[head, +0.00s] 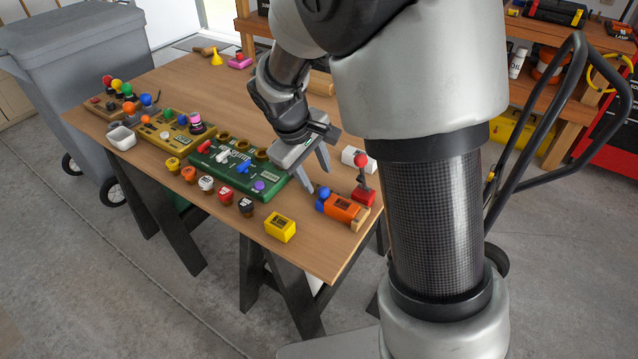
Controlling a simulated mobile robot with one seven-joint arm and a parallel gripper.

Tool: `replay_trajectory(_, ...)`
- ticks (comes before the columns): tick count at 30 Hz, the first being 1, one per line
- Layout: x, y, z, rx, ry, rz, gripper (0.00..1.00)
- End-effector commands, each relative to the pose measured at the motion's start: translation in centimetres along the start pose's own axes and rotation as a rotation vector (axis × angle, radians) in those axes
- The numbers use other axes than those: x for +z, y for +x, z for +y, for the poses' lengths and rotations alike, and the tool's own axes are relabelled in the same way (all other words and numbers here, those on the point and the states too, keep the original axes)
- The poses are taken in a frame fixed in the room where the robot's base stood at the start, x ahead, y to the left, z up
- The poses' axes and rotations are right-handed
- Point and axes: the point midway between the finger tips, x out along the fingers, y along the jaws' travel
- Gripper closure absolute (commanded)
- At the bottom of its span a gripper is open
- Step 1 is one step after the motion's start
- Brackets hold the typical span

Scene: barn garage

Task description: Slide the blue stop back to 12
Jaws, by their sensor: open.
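A small blue piece with a round knob (323,194) sits at the left end of an orange block (341,208) on the table's right part; it looks like the blue stop. A dark window shows on the orange block, but no number is readable. A wooden end piece (361,217) is at its right end. My gripper (317,179) is open and points down just above and behind the blue knob, its two fingers apart with nothing visible between them. I cannot tell whether a finger touches the knob.
A red-knobbed lever on a red base (363,190) and a white cylinder (352,156) stand close behind. A green switch box (238,170) is to the left, and a yellow block (280,228) is at the front edge. Bare wooden tabletop (318,240) lies in front.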

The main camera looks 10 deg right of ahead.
Motion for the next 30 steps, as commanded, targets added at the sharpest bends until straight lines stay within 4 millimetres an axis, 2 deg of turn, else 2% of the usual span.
replay_trajectory(1,0.1,1.4,-0.1,-0.001,0.000,-0.005,0.59)
replay_trajectory(3,0.1,2.7,-0.1,-0.001,0.001,-0.004,0.59)
replay_trajectory(9,0.0,5.4,-0.1,-0.001,0.001,-0.002,0.59)
replay_trajectory(14,0.0,6.3,0.0,0.000,0.001,0.000,0.59)
replay_trajectory(22,0.0,6.3,0.0,0.000,0.001,0.001,0.59)
replay_trajectory(30,0.0,6.3,0.0,0.000,0.001,0.001,1.00)
